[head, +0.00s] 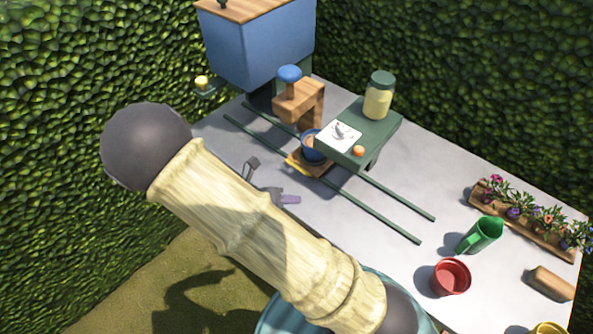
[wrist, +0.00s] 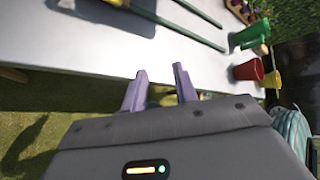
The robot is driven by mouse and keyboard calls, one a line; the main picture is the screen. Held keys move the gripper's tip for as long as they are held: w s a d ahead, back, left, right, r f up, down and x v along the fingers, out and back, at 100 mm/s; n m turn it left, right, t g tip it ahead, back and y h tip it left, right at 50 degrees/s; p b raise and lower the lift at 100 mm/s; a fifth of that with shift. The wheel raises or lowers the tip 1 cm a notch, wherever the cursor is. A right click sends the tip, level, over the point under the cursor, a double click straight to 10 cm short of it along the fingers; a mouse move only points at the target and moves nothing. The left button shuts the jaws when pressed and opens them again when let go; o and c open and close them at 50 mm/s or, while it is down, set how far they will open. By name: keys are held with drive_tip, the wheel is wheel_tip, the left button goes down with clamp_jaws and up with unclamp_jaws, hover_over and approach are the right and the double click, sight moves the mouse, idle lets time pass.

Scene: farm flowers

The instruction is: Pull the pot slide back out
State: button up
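The pot slide (head: 300,166) is a small wooden platform with a yellow front edge, on two green rails. A dark blue pot (head: 310,147) stands on it, next to the green stand (head: 372,128), which partly hides both. My gripper (head: 292,199) is near the table's front edge, apart from the slide and in front of its yellow edge. In the wrist view my gripper (wrist: 160,78) has its two purple fingers apart with nothing between them.
A wooden press with a blue knob (head: 289,75) and a blue hopper (head: 258,45) stand at the back. A jar (head: 378,97) sits on the green stand. A green cup (head: 482,236), a red pot (head: 450,277) and a flower planter (head: 525,218) are at right. Hedges enclose the table.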

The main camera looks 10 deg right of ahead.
sight(296, 165)
drive_tip(key=w+a+f+n+t+h, duration=0.1)
drive_tip(key=w+a+n+t, duration=0.1)
drive_tip(key=n, duration=0.4)
drive_tip(key=w+a+f+n+t+h+b, duration=0.1)
drive_tip(key=w+a+n+t, duration=0.1)
drive_tip(key=a+n+t, duration=0.3)
drive_tip(key=shift+w+a+f+n, duration=0.25)
drive_tip(key=shift+w+n, duration=0.05)
drive_tip(key=shift+n, duration=0.4)
drive_tip(key=shift+s, duration=0.1)
drive_tip(key=p+x, duration=0.1)
drive_tip(key=x, duration=1.6)
drive_tip(key=shift+w+d, duration=0.2)
drive_tip(key=shift+w, duration=0.05)
clamp_jaws()
